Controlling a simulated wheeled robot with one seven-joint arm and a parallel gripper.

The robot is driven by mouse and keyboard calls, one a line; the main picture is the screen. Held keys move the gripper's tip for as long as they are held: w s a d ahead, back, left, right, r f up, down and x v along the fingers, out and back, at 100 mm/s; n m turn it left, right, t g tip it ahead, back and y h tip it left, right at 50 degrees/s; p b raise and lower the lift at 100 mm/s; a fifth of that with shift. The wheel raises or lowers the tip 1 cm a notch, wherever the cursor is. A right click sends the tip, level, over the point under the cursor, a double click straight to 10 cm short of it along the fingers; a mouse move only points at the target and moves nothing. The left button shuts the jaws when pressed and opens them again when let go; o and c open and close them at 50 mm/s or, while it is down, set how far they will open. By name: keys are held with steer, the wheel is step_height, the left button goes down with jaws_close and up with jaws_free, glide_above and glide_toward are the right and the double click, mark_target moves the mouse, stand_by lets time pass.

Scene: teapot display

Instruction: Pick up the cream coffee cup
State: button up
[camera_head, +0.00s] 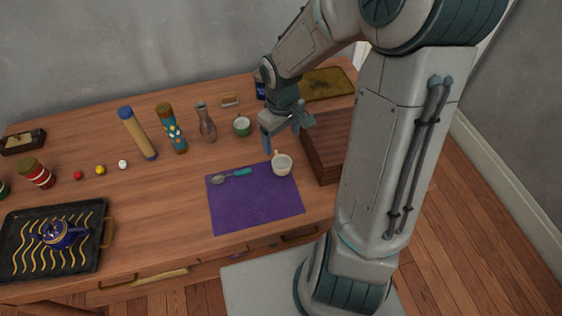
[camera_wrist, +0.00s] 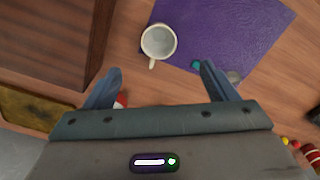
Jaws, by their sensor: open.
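The cream coffee cup (camera_head: 282,164) stands upright at the upper right corner of the purple mat (camera_head: 254,207) in the head view. In the wrist view the cup (camera_wrist: 158,42) shows from above, empty inside, with its handle toward my gripper. My gripper (camera_head: 285,140) hangs above the table near the cup, on its far side in the head view. In the wrist view my gripper (camera_wrist: 160,80) has its two fingers wide apart, with nothing between them. The cup lies beyond the fingertips, roughly centred between them.
A spoon (camera_head: 232,176) with a teal handle lies on the mat. A dark wooden box (camera_head: 327,146) is close on the right. A black tray (camera_head: 50,243) holds a blue teapot (camera_head: 59,233).

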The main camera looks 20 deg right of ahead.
mark_target(281, 163)
step_height(281, 163, down, 13)
steer(key=shift+w+b, duration=0.15)
steer(key=shift+b, duration=1.05)
steer(key=c, duration=1.1)
